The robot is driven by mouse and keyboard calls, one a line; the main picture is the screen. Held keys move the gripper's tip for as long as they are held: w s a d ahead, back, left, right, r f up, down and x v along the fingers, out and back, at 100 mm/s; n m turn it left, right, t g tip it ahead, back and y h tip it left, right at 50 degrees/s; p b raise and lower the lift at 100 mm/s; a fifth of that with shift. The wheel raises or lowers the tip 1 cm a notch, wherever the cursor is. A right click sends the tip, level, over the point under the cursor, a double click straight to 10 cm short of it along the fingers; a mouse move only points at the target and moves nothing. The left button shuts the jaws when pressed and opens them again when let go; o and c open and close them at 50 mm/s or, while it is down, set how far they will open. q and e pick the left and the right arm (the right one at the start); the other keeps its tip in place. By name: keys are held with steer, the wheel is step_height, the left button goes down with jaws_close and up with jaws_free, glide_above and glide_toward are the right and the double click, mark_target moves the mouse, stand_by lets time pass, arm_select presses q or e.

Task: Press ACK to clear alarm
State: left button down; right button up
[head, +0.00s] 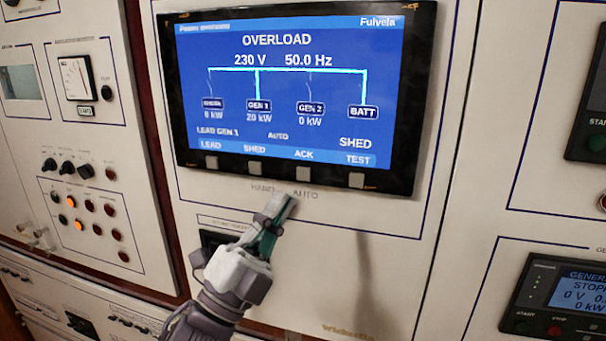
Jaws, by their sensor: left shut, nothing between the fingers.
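A power display (290,95) in a black bezel is mounted on the cream panel and shows OVERLOAD, 230 V and 50.0 Hz. Along its lower bezel sit several square grey buttons under the labels LEAD, SHED, ACK and TEST. The ACK button (302,173) is below the ACK label, third from the left. My left gripper (282,203) is shut and empty. In the picture its fingertips are just below the bezel, below and slightly left of the ACK button, apart from it. My right gripper is not in view.
A panel of knobs and indicator lamps (90,208), some lit orange, is at left. A smaller generator display (565,298) is at lower right, and another dark unit (592,140) is at the right edge. The cream panel right of my gripper is bare.

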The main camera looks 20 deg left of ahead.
arm_select(q)
steer(key=w, duration=0.7)
steer(key=shift+w+d, duration=0.1)
steer(key=shift+w, duration=0.2)
steer(key=shift+w, duration=0.1)
stand_by(1.1)
steer(key=shift+w, duration=0.3)
steer(key=shift+w, duration=0.4)
stand_by(0.6)
steer(key=shift+s, duration=0.8)
steer(key=s, duration=0.5)
stand_by(0.5)
